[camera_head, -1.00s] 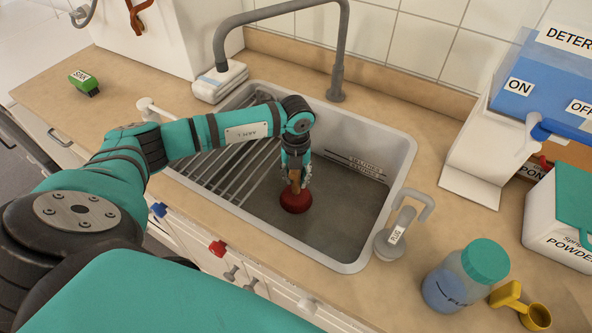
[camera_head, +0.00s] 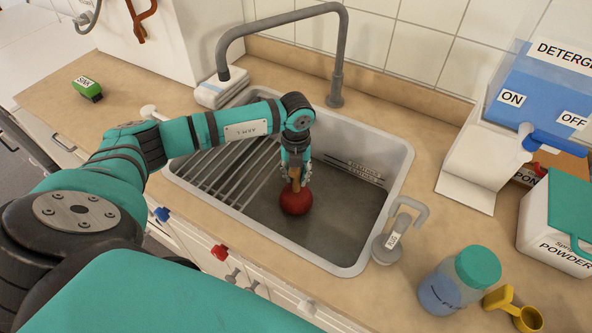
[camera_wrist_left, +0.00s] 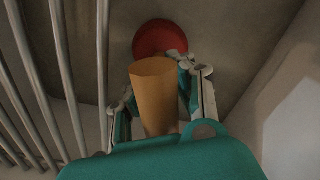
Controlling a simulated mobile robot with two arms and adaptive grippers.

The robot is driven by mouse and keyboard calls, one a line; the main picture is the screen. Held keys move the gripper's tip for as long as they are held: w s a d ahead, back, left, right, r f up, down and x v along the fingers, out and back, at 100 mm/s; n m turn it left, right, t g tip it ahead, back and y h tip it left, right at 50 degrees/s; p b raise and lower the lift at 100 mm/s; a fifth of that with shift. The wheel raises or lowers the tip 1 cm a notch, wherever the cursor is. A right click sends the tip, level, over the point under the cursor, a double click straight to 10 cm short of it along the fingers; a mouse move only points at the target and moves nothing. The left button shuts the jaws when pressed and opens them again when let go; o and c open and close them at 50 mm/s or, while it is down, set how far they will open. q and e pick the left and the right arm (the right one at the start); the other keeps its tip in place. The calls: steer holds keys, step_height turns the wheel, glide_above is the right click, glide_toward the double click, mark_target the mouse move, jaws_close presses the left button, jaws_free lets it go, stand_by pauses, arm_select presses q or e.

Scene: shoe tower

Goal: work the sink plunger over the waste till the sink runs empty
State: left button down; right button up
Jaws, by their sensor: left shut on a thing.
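The sink plunger has a red cup (camera_head: 296,199) and a wooden handle. My left gripper (camera_head: 296,178) is shut on the handle inside the grey sink (camera_head: 383,215), with the plunger roughly upright and the cup low, near the sink floor. I cannot tell whether the cup touches the floor. In the left wrist view the wooden handle (camera_wrist_left: 156,88) stands between the fingers, with the red cup (camera_wrist_left: 160,38) beyond it. The waste is not visible. Whether water stands in the sink is hard to tell. My right gripper is not in view.
A grey tap (camera_head: 336,70) arches over the sink, and a rack of bars (camera_head: 225,170) covers its left part. A teal-lidded jar (camera_head: 460,283), yellow scoop (camera_head: 517,308) and detergent dispenser (camera_head: 520,110) stand right. The left counter is mostly clear.

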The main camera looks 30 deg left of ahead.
mark_target(296, 182)
arm_select(q)
steer(key=shift+f+b, duration=1.25)
steer(key=shift+f, duration=0.45)
steer(key=shift+r+p, duration=1.4)
steer(key=shift+r, duration=0.45)
steer(key=shift+d, duration=0.1)
